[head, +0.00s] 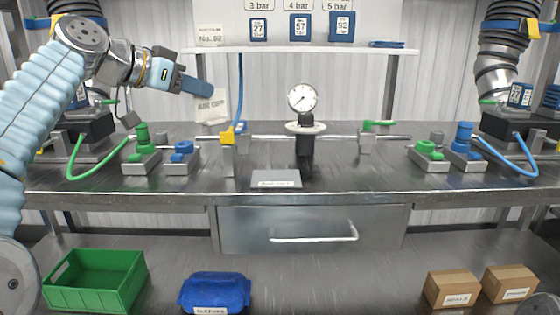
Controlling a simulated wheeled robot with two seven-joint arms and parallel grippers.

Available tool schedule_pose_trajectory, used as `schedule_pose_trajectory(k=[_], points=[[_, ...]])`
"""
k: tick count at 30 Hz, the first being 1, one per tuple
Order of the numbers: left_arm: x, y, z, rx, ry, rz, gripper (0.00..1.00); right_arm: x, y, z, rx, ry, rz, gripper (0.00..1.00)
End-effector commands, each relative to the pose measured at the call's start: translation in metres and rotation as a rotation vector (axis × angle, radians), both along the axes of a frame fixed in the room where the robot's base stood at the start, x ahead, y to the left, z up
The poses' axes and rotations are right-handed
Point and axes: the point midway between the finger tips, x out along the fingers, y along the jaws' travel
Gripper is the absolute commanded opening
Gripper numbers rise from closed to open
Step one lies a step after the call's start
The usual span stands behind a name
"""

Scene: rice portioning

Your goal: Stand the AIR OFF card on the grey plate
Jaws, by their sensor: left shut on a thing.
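The AIR OFF card (212,107) is a small off-white card with dark lettering, hanging slightly tilted below the tips of my left gripper (204,89). My left gripper is shut on the card's upper part, which its dark blue fingers hide. The card is in the air in front of the back wall, left of the gauge. The grey plate (276,179) lies at the front edge of the steel bench, right of and below the card. It has a small label along its front, and no card stands on it. My right gripper is not in view.
A round pressure gauge (302,98) stands on a black post behind the plate, with a horizontal pipe running past it. A yellow-handled valve (228,135) stands below the card. Green and blue fittings sit on both sides. A shelf (300,50) with tags hangs above.

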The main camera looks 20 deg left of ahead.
Motion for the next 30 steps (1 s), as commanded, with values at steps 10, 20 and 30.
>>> schedule_pose_trajectory(k=[10,20,30], points=[[0.031,-0.068,-0.034,0.001,0.003,-0.006,0.0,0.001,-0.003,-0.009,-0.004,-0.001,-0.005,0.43],[0.051,-0.112,-0.083,0.001,0.0,-0.003,0.0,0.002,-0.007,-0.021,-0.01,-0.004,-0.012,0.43],[0.057,-0.123,-0.123,0.001,0.002,0.0,0.0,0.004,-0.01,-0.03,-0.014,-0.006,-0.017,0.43]])
